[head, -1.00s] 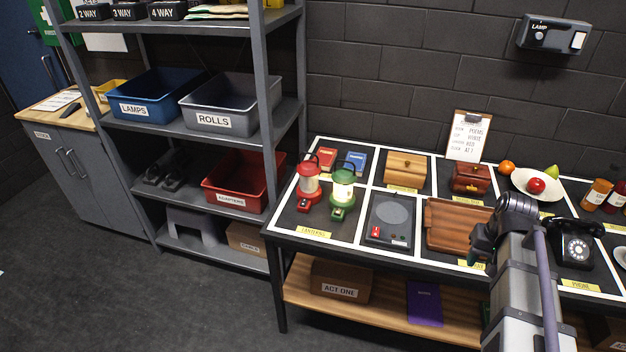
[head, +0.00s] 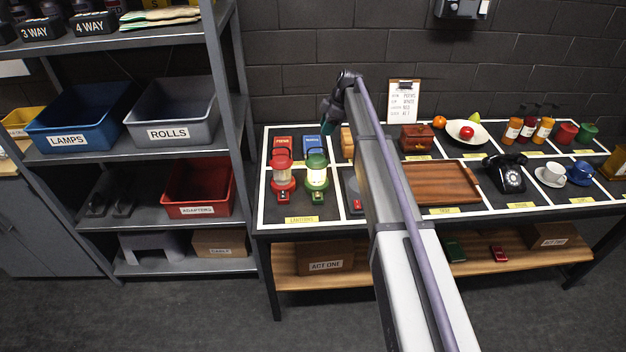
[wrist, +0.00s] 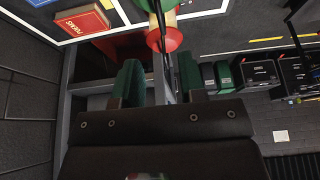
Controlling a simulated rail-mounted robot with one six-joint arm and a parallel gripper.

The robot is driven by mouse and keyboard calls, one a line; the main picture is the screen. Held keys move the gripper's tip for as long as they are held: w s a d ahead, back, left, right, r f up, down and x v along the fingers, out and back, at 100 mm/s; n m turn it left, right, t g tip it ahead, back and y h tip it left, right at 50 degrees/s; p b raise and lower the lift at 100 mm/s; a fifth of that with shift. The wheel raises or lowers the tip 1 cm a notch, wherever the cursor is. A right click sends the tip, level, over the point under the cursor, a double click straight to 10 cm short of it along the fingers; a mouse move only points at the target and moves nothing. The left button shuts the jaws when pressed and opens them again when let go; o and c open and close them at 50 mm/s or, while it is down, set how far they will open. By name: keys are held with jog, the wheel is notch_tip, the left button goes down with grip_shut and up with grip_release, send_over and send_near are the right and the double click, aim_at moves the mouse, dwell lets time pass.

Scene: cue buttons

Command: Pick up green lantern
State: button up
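The green lantern (head: 317,172) stands upright on the left part of the table, with a pale lit globe. The red lantern (head: 283,175) stands just to its left. My gripper (head: 327,124) is above and behind the green lantern, apart from it. In the wrist view my gripper (wrist: 160,80) shows two green fingers spread apart with nothing held between them. Parts that look like the green lantern (wrist: 168,18) and the red lantern (wrist: 165,40) show at the top edge, beyond the fingertips and partly cut off.
A red book (head: 282,146) and a blue book (head: 312,146) lie behind the lanterns. My arm hides part of the wooden box (head: 347,143) and the scale-like device (head: 354,190). A wooden tray (head: 440,182) lies to the right. Shelves with a red bin (head: 200,188) stand left.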

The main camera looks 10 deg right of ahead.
aim_at(316, 164)
jog(key=b+x, duration=0.2)
jog(key=x, duration=0.1)
jog(key=b+x, duration=0.1)
jog(key=shift+d+f, duration=0.25)
jog(key=shift+f, duration=0.05)
jog(key=shift+a, duration=0.25)
jog(key=b+x, duration=0.5)
jog(key=shift+s+d+f, duration=0.1)
jog(key=shift+d+f, duration=0.1)
jog(key=shift+f, duration=0.1)
jog(key=shift+r, duration=0.25)
jog(key=shift+c, duration=0.3)
grip_shut()
